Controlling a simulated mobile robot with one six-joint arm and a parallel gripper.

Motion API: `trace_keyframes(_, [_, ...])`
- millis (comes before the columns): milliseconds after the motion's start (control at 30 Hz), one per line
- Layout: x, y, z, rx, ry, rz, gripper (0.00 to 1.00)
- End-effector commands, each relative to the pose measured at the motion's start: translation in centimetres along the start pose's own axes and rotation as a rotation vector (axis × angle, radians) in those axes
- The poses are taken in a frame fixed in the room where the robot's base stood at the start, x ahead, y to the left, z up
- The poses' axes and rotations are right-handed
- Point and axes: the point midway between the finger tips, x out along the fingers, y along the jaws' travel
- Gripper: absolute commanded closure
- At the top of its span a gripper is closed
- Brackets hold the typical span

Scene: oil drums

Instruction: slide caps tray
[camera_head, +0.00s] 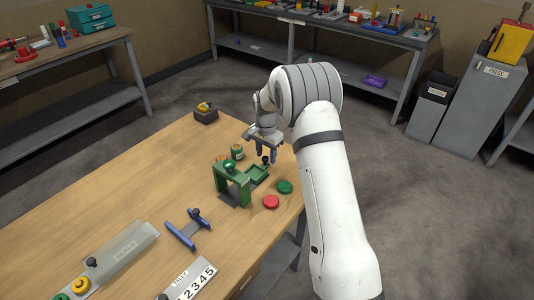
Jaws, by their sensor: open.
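A green press-like frame (233,184) stands on the wooden table. A small green tray (258,174) extends from its right side, with a black knob (265,160) at its far end. My gripper (266,155) points down over that end, its bluish fingers open around or just above the knob. I cannot tell whether they touch it. A red cap (271,202) and a green cap (285,187) lie on the table in front of the tray, near the right edge. The tray's contents are not clear.
A small green can (237,152) stands behind the frame, with an orange item (222,158) beside it. A black box (205,113) sits at the back. A blue holder (188,230), a grey sealed panel (122,252) and a tally board (190,284) occupy the front. The left-middle tabletop is clear.

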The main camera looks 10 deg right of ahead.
Motion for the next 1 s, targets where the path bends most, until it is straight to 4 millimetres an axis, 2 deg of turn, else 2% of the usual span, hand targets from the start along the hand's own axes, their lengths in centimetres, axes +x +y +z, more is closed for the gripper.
trace_keyframes(133, [-1.0,-0.1,0.0,0.000,0.001,-0.002,0.56])
trace_keyframes(400, [-5.5,-0.1,0.0,0.000,0.003,-0.003,0.56])
trace_keyframes(533, [-7.0,0.0,0.0,0.000,0.001,-0.001,0.56])
trace_keyframes(700, [-7.8,0.0,0.0,0.000,0.001,-0.001,0.56])
trace_keyframes(1000, [-7.8,0.0,0.0,0.000,0.001,0.000,0.56])
